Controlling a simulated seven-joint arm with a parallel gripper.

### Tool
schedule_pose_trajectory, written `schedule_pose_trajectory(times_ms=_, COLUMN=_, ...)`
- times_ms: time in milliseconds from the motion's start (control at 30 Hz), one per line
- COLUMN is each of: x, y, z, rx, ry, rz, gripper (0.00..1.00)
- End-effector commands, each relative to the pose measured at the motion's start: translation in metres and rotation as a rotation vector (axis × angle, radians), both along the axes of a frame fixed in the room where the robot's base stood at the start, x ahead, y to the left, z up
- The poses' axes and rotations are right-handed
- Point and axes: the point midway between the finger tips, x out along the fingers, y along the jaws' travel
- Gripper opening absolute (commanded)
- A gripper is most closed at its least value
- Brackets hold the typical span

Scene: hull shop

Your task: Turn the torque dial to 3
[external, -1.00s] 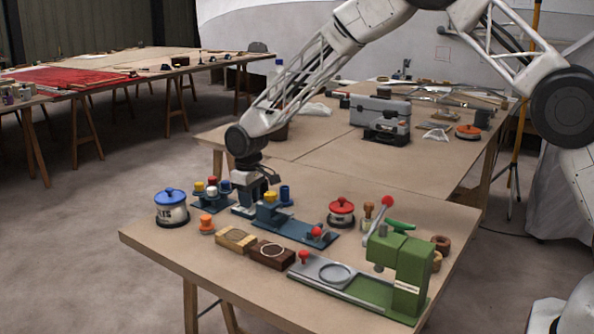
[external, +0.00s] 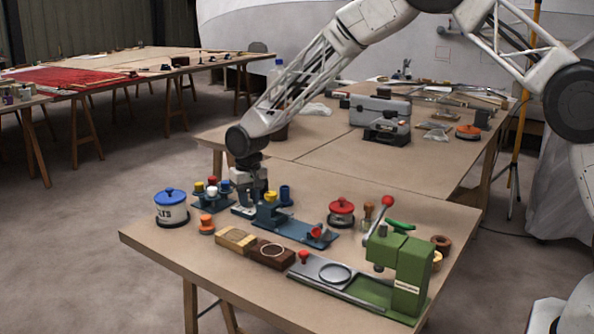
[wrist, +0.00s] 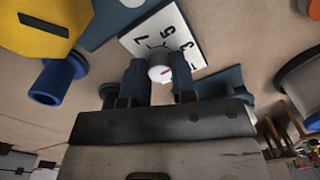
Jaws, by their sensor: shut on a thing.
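In the external view my gripper (external: 246,204) points down over the blue-grey fixture, and the dial cannot be made out there.
A yellow knob (wrist: 30,25) and a blue spool-shaped part (wrist: 55,80) are left of my fingers. In the external view a blue-lidded pot (external: 172,212), a red-lidded pot (external: 341,218) and a green press (external: 402,270) share the table. The front left table top is bare.

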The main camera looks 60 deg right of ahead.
Motion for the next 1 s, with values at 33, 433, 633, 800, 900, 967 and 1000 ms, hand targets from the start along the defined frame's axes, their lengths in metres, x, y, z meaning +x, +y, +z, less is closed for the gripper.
schedule_pose_trajectory(times_ms=33, x=0.001, y=0.000, z=0.001, rx=0.000, ry=-0.002, rz=0.000, gripper=0.01)
schedule_pose_trajectory(times_ms=433, x=0.001, y=0.000, z=0.001, rx=0.001, ry=-0.001, rz=0.001, gripper=0.51)
schedule_pose_trajectory(times_ms=633, x=0.000, y=0.000, z=0.000, rx=0.000, ry=-0.001, rz=0.001, gripper=0.51)
schedule_pose_trajectory(times_ms=800, x=0.000, y=0.000, z=0.004, rx=0.000, ry=-0.001, rz=0.002, gripper=0.51)
schedule_pose_trajectory(times_ms=900, x=0.000, y=0.000, z=0.010, rx=0.000, ry=-0.001, rz=0.002, gripper=0.51)
schedule_pose_trajectory(times_ms=967, x=0.000, y=0.000, z=0.016, rx=0.000, ry=-0.002, rz=0.002, gripper=0.51)
schedule_pose_trajectory(times_ms=1000, x=0.000, y=0.000, z=0.020, rx=0.000, ry=-0.002, rz=0.002, gripper=0.51)
